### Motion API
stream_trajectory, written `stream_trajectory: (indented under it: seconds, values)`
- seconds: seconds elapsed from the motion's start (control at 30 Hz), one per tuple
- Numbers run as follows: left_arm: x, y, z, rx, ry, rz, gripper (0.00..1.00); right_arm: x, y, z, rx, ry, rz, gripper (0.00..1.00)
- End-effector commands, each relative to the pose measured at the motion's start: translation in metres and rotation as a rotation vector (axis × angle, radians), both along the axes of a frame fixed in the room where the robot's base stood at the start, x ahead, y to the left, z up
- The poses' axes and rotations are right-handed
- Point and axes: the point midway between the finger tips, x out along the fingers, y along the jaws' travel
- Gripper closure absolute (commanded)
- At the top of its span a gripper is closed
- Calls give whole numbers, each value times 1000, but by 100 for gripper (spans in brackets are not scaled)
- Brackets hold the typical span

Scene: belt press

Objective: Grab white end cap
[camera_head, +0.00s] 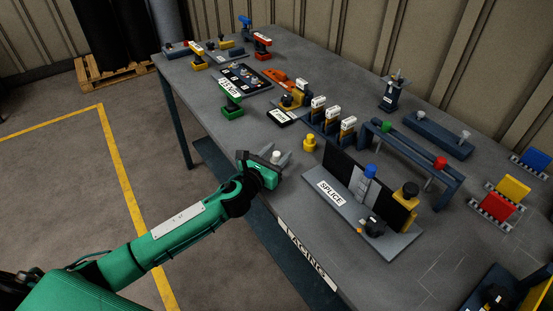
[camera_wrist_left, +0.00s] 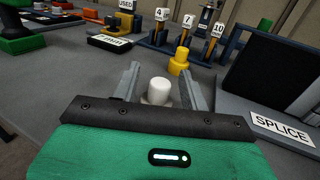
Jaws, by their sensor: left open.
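The white end cap (camera_wrist_left: 159,91) stands upright on the grey table, between the two fingers of my left gripper in the left wrist view. In the head view the white end cap (camera_head: 276,156) shows just past the green wrist. My left gripper (camera_head: 280,157) is open, with one finger on each side of the cap. In the left wrist view the fingers of my left gripper (camera_wrist_left: 160,85) look apart from the cap. The cap's lower part is partly hidden by the gripper body. My right gripper is not in view.
A yellow cap-like piece (camera_head: 309,144) stands just beyond the white cap. The SPLICE fixture (camera_head: 340,200) with its black panel is close on the right. The table's front edge is near my wrist.

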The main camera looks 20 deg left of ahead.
Motion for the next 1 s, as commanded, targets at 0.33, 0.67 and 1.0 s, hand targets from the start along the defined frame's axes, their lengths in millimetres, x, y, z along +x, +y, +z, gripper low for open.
stream_trajectory:
  seconds: [0.33, 0.67, 1.0]
  values:
    - [0, 0, 0, 0, 0, 0, 100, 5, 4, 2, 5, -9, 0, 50]
    - [0, 0, 4, -1, -2, -1, 100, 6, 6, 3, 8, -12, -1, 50]
    - [0, 0, 57, 3, -8, -2, 100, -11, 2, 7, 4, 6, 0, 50]
